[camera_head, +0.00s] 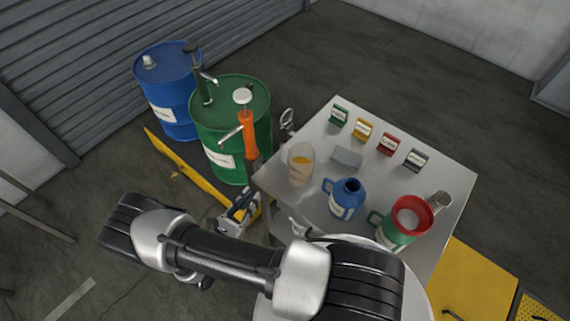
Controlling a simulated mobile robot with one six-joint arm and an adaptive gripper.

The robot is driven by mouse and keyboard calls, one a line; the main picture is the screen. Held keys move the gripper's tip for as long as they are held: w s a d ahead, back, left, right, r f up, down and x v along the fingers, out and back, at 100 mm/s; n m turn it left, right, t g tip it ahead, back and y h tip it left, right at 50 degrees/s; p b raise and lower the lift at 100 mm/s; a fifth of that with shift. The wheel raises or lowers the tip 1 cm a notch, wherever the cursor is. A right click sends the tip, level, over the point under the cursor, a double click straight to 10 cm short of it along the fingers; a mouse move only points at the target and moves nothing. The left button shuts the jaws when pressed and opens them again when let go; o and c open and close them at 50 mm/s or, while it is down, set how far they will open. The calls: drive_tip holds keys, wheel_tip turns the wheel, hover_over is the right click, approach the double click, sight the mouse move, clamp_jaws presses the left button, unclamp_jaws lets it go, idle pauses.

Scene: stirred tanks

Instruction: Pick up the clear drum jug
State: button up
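A clear jug (301,164) with amber liquid in its lower part stands upright on the near left part of the grey table (335,121). Its top looks open. A blue jug (346,199) with a side handle and pale label stands to its right. A green jug (395,228) with a red funnel (412,214) in its top stands further right. My arm stretches across the bottom of the view, nearer the camera than the table. I cannot make out my gripper, and nothing is seen touching the clear jug.
A blue drum (168,92) and a green drum (231,128) with pumps stand left of the table. Several small coloured labelled blocks (362,131) line the table's back. A grey folded pad (347,158) lies beside the jug.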

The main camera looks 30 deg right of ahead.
drive_tip(key=b+x, duration=0.1)
drive_tip(key=x, duration=1.1)
drive_tip(key=b+x, duration=0.1)
drive_tip(key=x, duration=0.4)
drive_tip(key=shift+d+r, duration=0.1)
drive_tip(key=shift+d, duration=0.15)
drive_tip(key=shift+c, duration=0.4)
clamp_jaws()
